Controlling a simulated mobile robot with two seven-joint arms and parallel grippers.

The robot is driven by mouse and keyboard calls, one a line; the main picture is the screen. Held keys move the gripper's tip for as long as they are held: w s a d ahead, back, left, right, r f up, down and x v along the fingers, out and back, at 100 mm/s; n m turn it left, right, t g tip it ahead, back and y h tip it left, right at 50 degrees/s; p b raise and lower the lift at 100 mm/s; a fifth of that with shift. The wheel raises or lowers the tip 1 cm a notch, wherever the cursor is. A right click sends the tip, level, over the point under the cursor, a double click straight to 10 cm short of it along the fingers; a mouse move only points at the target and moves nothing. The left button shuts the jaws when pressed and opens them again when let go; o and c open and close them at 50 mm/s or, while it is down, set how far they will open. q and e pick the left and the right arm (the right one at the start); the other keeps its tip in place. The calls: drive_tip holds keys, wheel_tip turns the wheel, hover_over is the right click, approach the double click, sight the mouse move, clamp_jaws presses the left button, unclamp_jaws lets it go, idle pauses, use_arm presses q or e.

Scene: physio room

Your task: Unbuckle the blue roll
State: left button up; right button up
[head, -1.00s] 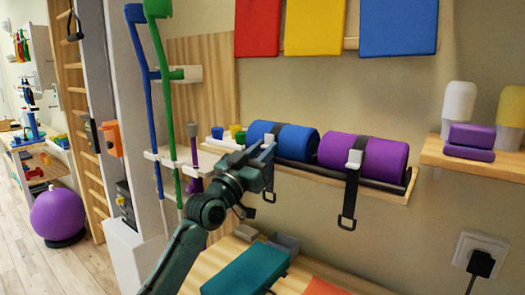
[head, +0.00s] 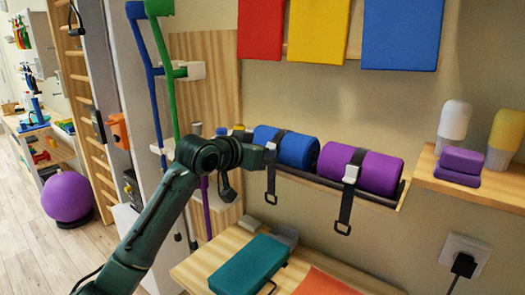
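The blue roll (head: 298,150) lies on the wall shelf, with a dark strap (head: 271,181) around its left part. The strap's tail hangs in front of the shelf and ends in a black ring. A small pale buckle (head: 270,146) shows at the front of this strap. My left gripper (head: 267,155) is at the buckle, coming from the left. Its fingers are small and partly hidden, so I cannot tell whether they are open or shut, or touching the buckle. My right gripper is not in view.
A purple roll (head: 382,173) with its own strap and white buckle (head: 351,174) lies to the right on the same shelf (head: 402,195). Blue and green crutches (head: 168,100) stand left, close to my arm. A teal block (head: 248,265) lies on a wooden bench below.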

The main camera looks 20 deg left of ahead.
use_arm(q)
drive_tip(key=shift+w+d+r+g+y, duration=0.1)
drive_tip(key=shift+r+g+y, duration=0.35)
drive_tip(key=shift+g, duration=0.8)
drive_tip(key=shift+w+r+g+y, duration=0.1)
drive_tip(key=shift+r+g+y, duration=0.4)
drive_tip(key=shift+g, duration=0.7)
drive_tip(key=shift+w+d+r+g+y, duration=0.1)
drive_tip(key=shift+r+g+y, duration=0.35)
drive_tip(key=shift+g, duration=0.8)
drive_tip(key=o, duration=1)
drive_tip(key=shift+a+r, duration=0.1)
drive_tip(key=b+v, duration=0.1)
drive_tip(key=v, duration=1.2)
drive_tip(key=shift+w, duration=0.1)
